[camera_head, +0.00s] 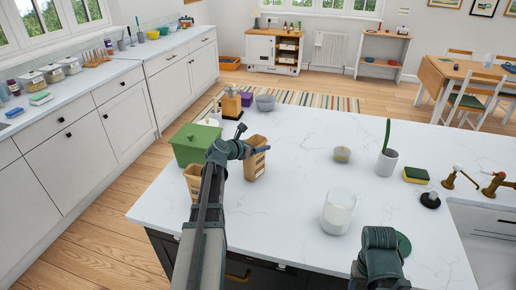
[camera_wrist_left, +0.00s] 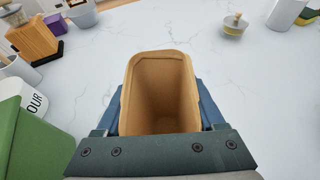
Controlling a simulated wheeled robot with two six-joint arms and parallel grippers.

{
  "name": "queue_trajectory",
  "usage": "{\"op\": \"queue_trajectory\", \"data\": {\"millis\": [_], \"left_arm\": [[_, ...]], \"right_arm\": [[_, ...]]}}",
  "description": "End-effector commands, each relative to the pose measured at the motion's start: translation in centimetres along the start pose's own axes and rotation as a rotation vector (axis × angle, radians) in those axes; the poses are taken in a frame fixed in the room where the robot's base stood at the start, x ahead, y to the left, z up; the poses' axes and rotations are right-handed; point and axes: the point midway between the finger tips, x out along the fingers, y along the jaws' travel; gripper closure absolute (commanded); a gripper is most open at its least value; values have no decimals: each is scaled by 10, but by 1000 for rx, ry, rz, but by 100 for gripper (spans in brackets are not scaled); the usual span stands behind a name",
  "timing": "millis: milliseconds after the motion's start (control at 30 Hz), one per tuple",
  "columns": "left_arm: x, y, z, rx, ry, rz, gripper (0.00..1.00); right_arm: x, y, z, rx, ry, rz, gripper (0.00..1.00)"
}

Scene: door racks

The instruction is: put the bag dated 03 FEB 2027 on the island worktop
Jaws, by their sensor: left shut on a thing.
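My left gripper (camera_head: 247,150) is shut on an open-topped brown paper bag (camera_head: 256,162) over the white island worktop (camera_head: 295,160). In the left wrist view the bag (camera_wrist_left: 162,85) stands upright between the two blue fingers, and it looks empty inside. I cannot tell whether its base touches the worktop. A second brown bag (camera_head: 192,180) is at the island's left side, partly hidden by my left arm. No date is readable on either bag. My right gripper (camera_head: 379,264) is at the bottom right; its fingertips are not clear.
A green box (camera_head: 194,143) stands left of the held bag. A wooden block (camera_head: 231,103) and grey bowl (camera_head: 265,102) are behind it.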

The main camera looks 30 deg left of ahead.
Motion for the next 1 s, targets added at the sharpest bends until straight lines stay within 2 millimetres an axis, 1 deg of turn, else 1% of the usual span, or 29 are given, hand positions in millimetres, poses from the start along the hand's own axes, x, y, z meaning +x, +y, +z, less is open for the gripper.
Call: {"op": "queue_trajectory", "data": {"millis": [167, 200, 267, 300, 367, 567, 667, 767, 1000], "left_arm": [[1, 0, -3, 0, 0, 0, 100], [1, 0, -3, 0, 0, 0, 28], [1, 0, -2, 0, 0, 0, 17], [1, 0, -2, 0, 0, 0, 10], [1, 0, -2, 0, 0, 0, 0], [1, 0, -2, 0, 0, 0, 0], [-1, 0, 2, 0, 0, 0, 0], [-14, -1, 2, -1, 0, 2, 0], [-65, -2, 4, -2, 0, 3, 0]], "right_arm": [[3, 0, 0, 0, 0, 0, 39], [3, 0, 0, 0, 0, 0, 39], [2, 0, 0, 0, 0, 0, 39], [2, 0, 0, 0, 0, 0, 39], [2, 0, 0, 0, 0, 0, 39], [2, 0, 0, 0, 0, 0, 39], [-2, 0, 0, 0, 0, 0, 39], [-8, 1, 0, 0, 0, 0, 39], [-28, 3, 2, 0, 0, 0, 39]]}}
